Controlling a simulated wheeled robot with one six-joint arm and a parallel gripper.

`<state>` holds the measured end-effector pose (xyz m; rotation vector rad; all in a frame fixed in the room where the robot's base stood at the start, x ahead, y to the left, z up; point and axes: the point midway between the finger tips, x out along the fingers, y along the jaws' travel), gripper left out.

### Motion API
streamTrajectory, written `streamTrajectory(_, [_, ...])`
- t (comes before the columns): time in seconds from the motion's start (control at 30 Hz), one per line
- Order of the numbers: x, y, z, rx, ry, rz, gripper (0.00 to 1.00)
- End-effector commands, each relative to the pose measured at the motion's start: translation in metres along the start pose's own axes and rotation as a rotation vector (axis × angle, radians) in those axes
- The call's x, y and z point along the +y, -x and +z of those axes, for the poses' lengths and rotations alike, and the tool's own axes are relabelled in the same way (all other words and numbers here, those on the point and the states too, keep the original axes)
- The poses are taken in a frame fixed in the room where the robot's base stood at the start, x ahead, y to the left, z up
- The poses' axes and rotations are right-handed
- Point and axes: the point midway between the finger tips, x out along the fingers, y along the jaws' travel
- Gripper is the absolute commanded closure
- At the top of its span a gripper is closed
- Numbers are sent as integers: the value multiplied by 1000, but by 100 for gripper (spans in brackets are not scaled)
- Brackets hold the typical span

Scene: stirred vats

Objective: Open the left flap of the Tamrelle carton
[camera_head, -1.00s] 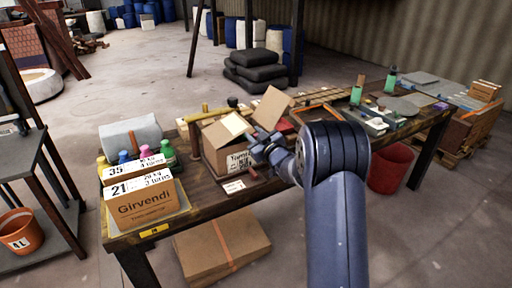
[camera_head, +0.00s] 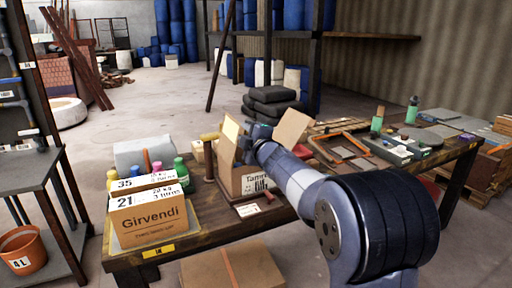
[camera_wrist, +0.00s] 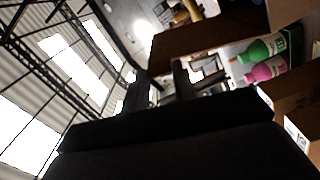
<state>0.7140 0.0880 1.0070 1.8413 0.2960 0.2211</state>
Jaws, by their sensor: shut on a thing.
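The Tamrelle carton (camera_head: 254,183), brown with partly hidden black lettering, stands on the workbench. Its left flap (camera_head: 229,142) stands up steeply with a pale upper part. Its right flap (camera_head: 292,128) is raised and leans out to the right. My gripper (camera_head: 248,136) is above the carton's opening, at the right side of the left flap. My arm and gripper hide much of the carton's opening and right side.
A Girvendi box (camera_head: 148,222) stands at the bench's front left, with several coloured bottles (camera_head: 181,171) behind it. An orange-edged frame (camera_head: 343,147) lies right of the carton. A flat carton (camera_head: 232,266) is below the bench.

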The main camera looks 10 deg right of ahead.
Motion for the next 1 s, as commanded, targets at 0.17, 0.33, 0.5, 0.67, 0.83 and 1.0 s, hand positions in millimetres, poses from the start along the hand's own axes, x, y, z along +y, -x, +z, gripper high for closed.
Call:
streamTrajectory(0.17, [-7,0,-23,4,167,4,100])
streamTrajectory(0.33, [-14,0,-44,5,329,4,100])
streamTrajectory(0.5, [-22,0,-62,3,483,4,100])
streamTrajectory(0.67, [-31,0,-76,2,610,3,100])
streamTrajectory(0.83, [-38,0,-87,2,716,2,100])
streamTrajectory(1.0, [-44,0,-94,1,785,1,100])
